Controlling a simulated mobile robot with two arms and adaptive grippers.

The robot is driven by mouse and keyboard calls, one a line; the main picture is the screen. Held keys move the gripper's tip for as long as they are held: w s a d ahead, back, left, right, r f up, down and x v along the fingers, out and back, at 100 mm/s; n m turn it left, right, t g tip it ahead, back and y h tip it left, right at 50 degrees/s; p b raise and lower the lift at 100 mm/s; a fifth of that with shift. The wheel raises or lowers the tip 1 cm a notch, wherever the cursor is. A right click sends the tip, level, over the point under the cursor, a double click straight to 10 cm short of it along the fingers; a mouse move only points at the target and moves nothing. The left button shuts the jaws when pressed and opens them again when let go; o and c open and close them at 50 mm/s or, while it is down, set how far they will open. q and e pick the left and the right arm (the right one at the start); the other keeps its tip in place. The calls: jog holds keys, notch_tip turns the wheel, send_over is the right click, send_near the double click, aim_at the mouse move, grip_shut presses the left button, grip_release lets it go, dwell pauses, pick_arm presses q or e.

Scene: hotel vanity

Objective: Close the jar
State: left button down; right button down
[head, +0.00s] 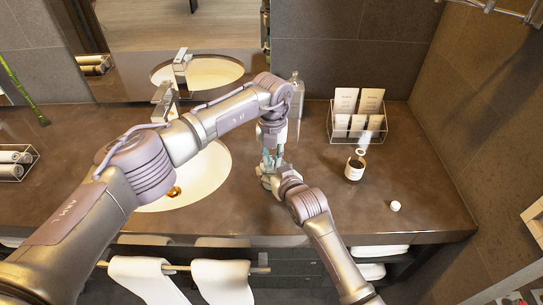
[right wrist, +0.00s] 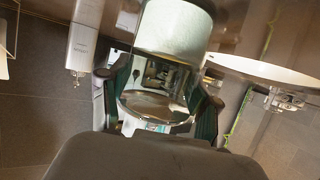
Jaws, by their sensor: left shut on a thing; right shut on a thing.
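In the head view my two grippers meet over the counter just right of the sink. My left gripper (head: 268,150) reaches down from above and my right gripper (head: 272,178) comes from the front right. Both are shut, and they largely hide what they hold there. In the right wrist view, which looks upside down, the dark green fingers of my right gripper (right wrist: 158,98) stand either side of a shiny, glassy jar (right wrist: 160,75). A pale cylinder (right wrist: 175,25) adjoins it. The lid appears to be in my left gripper, but its seating cannot be made out.
A clear bottle (head: 297,95) stands behind the grippers. An amber jar (head: 354,169) with a label and a small white cap (head: 396,206) are on the right counter. A card rack (head: 357,118) stands at the back. The sink (head: 205,175) lies left; towels (head: 222,282) hang in front.

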pick_arm(q)
jog(key=shift+a+f, duration=0.2)
jog(key=shift+f, duration=0.5)
jog(key=shift+s+d+r+y, duration=0.15)
jog(key=shift+r+y, duration=0.1)
jog(key=shift+y, duration=0.15)
jog(key=shift+s+r, duration=0.1)
jog(key=shift+s, duration=0.1)
jog(key=shift+w+a+f, duration=0.3)
jog(key=shift+f, duration=0.25)
dwell(1.1)
jog(key=shift+d+r+t+h, duration=0.15)
jog(key=shift+r+t+h, duration=0.15)
jog(key=shift+d, duration=0.1)
jog(key=shift+s+d+r, duration=0.1)
jog(key=shift+d+r, duration=0.05)
jog(key=shift+d, duration=0.05)
